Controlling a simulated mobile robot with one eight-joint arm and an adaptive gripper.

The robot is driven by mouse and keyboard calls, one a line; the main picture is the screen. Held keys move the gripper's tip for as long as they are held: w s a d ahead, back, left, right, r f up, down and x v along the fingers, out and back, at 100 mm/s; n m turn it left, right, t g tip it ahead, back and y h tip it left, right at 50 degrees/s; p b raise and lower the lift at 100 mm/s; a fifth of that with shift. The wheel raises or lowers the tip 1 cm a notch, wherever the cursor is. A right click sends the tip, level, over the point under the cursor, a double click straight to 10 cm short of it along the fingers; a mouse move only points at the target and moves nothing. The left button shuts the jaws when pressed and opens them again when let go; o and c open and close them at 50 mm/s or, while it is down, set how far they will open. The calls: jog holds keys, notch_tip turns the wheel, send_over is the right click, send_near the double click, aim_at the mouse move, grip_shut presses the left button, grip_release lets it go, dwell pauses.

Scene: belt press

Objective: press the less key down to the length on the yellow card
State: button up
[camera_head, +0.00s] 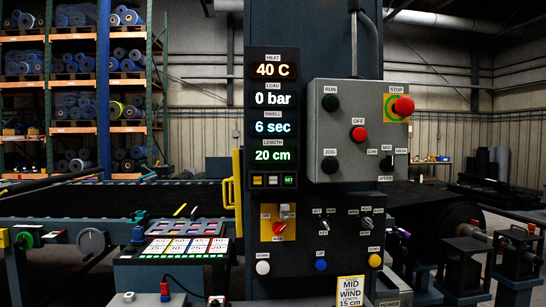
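The tall control column carries a black display panel (272,120) that reads 40 C, 0 bar, 6 sec and, for LENGTH, 20 cm. Under the LENGTH reading is a row of small keys: a left yellow key (257,180), a middle yellow key (273,180) and a green-lettered SET key (289,180). The marks on the yellow keys are too small to read, so I cannot tell which is the less key. The yellow card (350,291) at the bottom reads MID, WIND, LENGTH 15 cm. My gripper is not in view.
Right of the display is a grey box (357,130) with RUN, OFF, JOG and a red STOP button (403,107). Switches and coloured buttons sit below the display. A yellow handle (237,190) stands close to its left. The space before the keys looks clear.

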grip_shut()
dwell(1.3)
